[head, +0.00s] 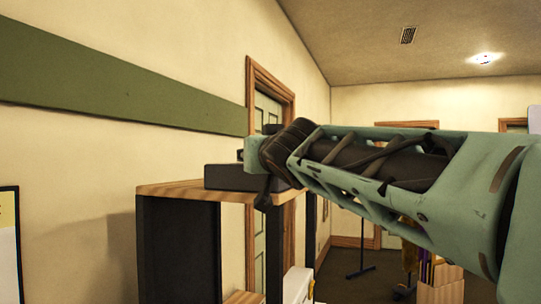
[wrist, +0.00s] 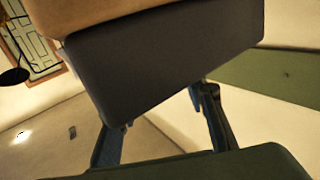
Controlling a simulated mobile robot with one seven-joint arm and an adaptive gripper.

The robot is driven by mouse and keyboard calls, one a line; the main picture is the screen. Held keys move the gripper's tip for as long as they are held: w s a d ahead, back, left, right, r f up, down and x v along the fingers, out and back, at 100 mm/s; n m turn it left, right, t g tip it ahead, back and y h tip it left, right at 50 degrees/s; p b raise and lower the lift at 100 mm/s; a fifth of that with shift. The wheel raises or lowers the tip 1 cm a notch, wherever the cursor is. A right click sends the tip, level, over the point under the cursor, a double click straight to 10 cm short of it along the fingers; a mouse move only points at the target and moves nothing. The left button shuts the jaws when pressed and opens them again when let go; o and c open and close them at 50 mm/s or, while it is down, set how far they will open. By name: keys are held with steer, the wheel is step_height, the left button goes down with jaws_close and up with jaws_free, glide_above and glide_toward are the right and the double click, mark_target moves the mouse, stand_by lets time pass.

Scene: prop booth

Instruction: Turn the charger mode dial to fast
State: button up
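A dark box (head: 228,178), which may be the charger, sits on top of a wooden shelf unit in the head view. It also fills the upper middle of the wrist view (wrist: 165,65), which looks turned over. No dial or mode marking shows on the faces I can see. My gripper is beside the box at the end of my arm, mostly hidden in the head view. In the wrist view my gripper (wrist: 162,108) has its two fingers apart, with their tips by the box's lower edge. Nothing shows held between them. Whether they touch the box I cannot tell.
The shelf unit (head: 172,188) has a wooden top and dark sides and stands near the left wall with its green stripe (head: 110,95). A door (head: 268,110) is behind it. A wooden bin (head: 440,288) stands on the floor farther right. The air above the box looks free.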

steer(key=shift+c, duration=0.4)
jaws_close()
